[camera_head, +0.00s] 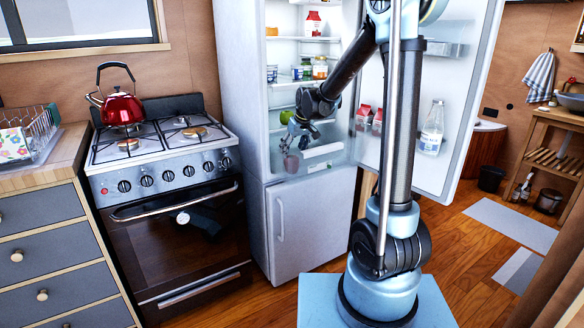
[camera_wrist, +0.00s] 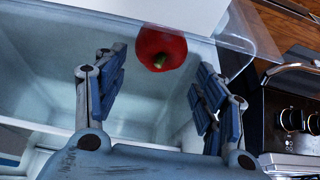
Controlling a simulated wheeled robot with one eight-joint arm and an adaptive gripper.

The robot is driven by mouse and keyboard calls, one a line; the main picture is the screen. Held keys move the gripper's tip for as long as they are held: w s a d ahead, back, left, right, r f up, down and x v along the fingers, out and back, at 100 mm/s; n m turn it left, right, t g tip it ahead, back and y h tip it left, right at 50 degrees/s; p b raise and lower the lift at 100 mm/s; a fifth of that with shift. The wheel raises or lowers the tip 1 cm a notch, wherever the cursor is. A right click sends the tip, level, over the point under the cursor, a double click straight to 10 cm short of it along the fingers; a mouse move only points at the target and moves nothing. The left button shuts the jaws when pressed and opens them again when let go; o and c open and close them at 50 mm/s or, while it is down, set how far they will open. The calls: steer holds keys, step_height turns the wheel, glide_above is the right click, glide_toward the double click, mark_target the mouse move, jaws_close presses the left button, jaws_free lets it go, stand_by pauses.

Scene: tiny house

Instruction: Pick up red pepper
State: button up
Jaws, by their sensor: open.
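The red pepper (camera_wrist: 160,44) shows in the wrist view at the top centre, its green stem toward me. It lies by the clear edge of a fridge drawer or shelf (camera_wrist: 60,50). My gripper (camera_wrist: 163,62) is open, with one finger on each side of the pepper in the picture; I cannot tell whether the fingertips reach it. No contact shows. In the head view my gripper (camera_head: 297,137) points down into the lower part of the open fridge (camera_head: 240,120).
The open fridge door (camera_head: 455,120) stands right of my arm, with cartons and a bottle (camera_head: 432,128). A green fruit (camera_head: 286,117) sits on a shelf close to my gripper. The stove (camera_head: 165,170) with a red kettle (camera_head: 120,108) stands left of the fridge.

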steer(key=shift+x, duration=2.4)
steer(key=c, duration=0.7)
